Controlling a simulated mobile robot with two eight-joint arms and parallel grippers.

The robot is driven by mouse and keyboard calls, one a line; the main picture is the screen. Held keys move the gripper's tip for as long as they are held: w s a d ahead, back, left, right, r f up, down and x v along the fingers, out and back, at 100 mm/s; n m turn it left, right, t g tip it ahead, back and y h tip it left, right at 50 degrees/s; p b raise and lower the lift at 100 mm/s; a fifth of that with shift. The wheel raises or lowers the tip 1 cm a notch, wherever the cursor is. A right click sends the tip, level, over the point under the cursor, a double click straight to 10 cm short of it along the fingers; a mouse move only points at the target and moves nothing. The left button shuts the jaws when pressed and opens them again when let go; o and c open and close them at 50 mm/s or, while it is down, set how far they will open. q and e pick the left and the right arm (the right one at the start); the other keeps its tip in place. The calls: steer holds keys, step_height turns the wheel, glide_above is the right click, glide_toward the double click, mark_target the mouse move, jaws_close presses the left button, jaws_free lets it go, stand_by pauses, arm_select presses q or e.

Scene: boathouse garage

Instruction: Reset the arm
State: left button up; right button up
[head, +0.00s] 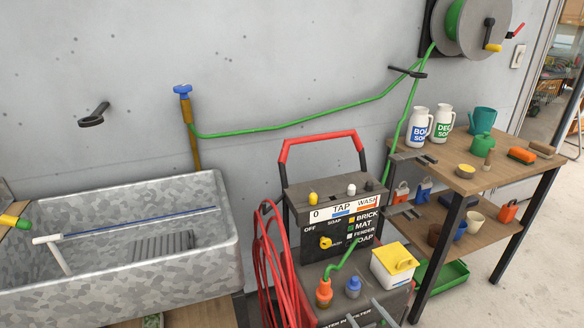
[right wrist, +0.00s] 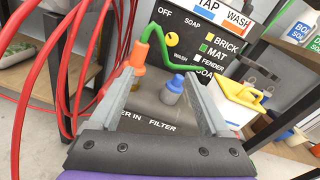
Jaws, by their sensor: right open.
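My right gripper (head: 371,316) is low in the head view, in front of the pressure washer (head: 325,268). In the right wrist view its two grey fingers (right wrist: 160,88) are spread wide, with nothing held between them. An orange hose connector (right wrist: 139,56) with a green hose stands on the washer's top, near the left fingertip. A blue-capped fitting (right wrist: 173,84) shows between the fingers, beyond them. Whether either finger touches the connector is unclear. My left gripper is out of view.
A yellow-lidded white box (head: 393,266) sits on the washer's right side. Red hose coils (head: 266,262) hang at its left. A metal sink (head: 190,278) stands left; a wooden shelf table (head: 490,172) with jugs stands right. Open floor (head: 540,270) lies at far right.

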steer(key=s+a+r+n+g, duration=0.1)
steer(key=s+a+n+g, duration=0.7)
steer(key=n, duration=0.7)
steer(key=s+d+n+g+h, duration=0.2)
steer(key=s+d+n+h, duration=0.1)
steer(key=s+n, duration=0.4)
steer(key=s+d+n+g+h, duration=0.1)
steer(key=s+d+n+h, duration=0.2)
steer(key=s+n, duration=0.5)
arm_select(q)
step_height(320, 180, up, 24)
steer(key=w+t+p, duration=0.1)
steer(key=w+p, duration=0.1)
steer(key=p, duration=1.8)
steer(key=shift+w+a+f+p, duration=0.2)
steer(key=shift+p, duration=0.2)
arm_select(e)
step_height(320, 180, up, 24)
steer(key=m, duration=0.1)
steer(key=shift+s+f+m+h, duration=0.15)
steer(key=shift+s+m+h, duration=0.25)
steer(key=shift+s, duration=0.05)
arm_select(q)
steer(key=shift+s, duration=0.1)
